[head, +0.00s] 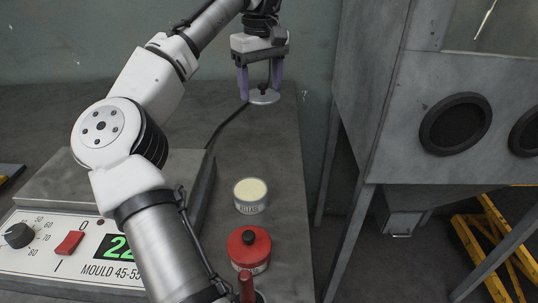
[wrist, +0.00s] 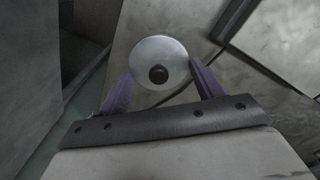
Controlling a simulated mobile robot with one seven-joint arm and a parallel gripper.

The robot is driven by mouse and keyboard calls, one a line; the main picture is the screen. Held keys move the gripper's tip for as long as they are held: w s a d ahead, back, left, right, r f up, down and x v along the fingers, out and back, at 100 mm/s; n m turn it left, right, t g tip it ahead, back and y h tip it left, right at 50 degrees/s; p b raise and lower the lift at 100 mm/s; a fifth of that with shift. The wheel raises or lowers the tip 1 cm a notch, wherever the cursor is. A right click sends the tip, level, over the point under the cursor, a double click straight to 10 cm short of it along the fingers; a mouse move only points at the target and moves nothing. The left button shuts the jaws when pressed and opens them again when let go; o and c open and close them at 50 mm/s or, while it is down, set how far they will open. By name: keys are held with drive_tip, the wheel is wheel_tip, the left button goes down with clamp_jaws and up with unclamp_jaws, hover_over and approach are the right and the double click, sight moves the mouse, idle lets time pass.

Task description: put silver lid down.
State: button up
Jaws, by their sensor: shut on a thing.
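The silver lid (head: 264,98) is a round metal disc with a dark knob. It hangs between the purple fingers of my gripper (head: 263,88), near the far right end of the grey bench. In the wrist view the silver lid (wrist: 160,54) shows its round face and dark knob between the fingertips of my gripper (wrist: 160,80), which is shut on it. I cannot tell for sure whether the lid touches the bench top below it. The open tin (head: 250,195) with pale cream contents and a "RELEASE" label stands nearer on the bench.
A tin with a red lid (head: 249,245) stands in front of the open tin, with a red handle close by. A mould control box (head: 75,262) with a dial and switch is at left. A grey cabinet (head: 385,110) stands right of the bench. The bench top around the lid is mostly clear.

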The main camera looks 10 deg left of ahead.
sight(261, 93)
wheel_tip(261, 93, down, 17)
drive_tip(key=shift+r+b, duration=0.1)
drive_tip(key=shift+b, duration=0.3)
drive_tip(key=o, duration=0.9)
drive_tip(key=shift+o, duration=0.2)
wheel_tip(261, 93, up, 12)
drive_tip(key=shift+r, duration=0.1)
